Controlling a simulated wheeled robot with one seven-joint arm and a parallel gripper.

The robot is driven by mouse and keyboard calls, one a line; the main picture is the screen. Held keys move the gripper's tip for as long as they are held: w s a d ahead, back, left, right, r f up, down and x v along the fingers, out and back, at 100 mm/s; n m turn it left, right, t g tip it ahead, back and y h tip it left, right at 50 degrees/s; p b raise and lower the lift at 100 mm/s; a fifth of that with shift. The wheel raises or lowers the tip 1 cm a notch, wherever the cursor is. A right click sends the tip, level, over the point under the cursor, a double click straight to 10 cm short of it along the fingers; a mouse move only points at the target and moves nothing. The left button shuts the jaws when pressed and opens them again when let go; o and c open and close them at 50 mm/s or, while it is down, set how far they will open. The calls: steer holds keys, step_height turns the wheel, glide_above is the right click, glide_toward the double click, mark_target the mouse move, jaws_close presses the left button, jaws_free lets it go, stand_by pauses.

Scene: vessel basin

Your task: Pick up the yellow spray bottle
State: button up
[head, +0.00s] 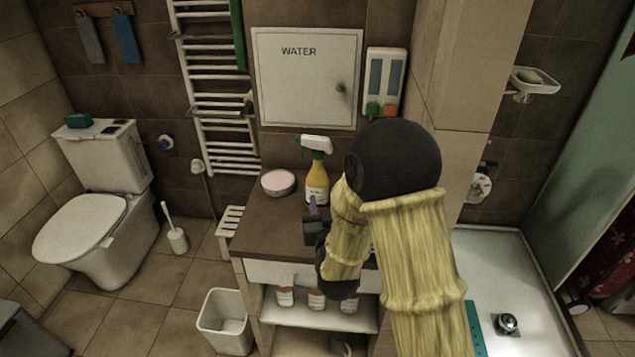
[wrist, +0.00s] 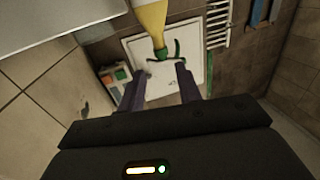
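The yellow spray bottle (head: 318,180) stands upright on the dark brown counter (head: 262,225). It has a white and green spray head and a pale label. My gripper (head: 313,205) is in front of it, with a finger overlapping the bottle's lower part in the head view. In the wrist view the picture is turned over, and the bottle (wrist: 151,16) hangs in from the top, partly cut off. The bottle appears beyond the fingertips; contact cannot be seen.
A round pink-topped tin (head: 278,182) sits left of the bottle on the counter. Behind are a white WATER panel (head: 305,80) and a wall dispenser (head: 385,85). Several labelled bottles (head: 316,299) stand on the shelf below. A white bin (head: 225,322) is on the floor.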

mark_target(318, 164)
steer(key=w+p, duration=0.1)
steer(key=w, duration=0.3)
steer(key=w+a+p, duration=0.1)
steer(key=w, duration=0.3)
steer(key=w+a+p, duration=0.1)
steer(key=w, duration=0.3)
steer(key=shift+s, duration=0.1)
steer(key=shift+w+r+p, duration=0.15)
steer(key=shift+w+p, duration=0.2)
steer(key=w, duration=0.1)
steer(key=w+p, duration=0.1)
steer(key=w, duration=0.1)
steer(key=shift+w+a+r, duration=0.1)
steer(key=shift+a, duration=0.15)
steer(key=shift+w+a+p, duration=0.1)
steer(key=shift+w+p, duration=0.2)
steer(key=shift+w, duration=0.35)
jaws_close()
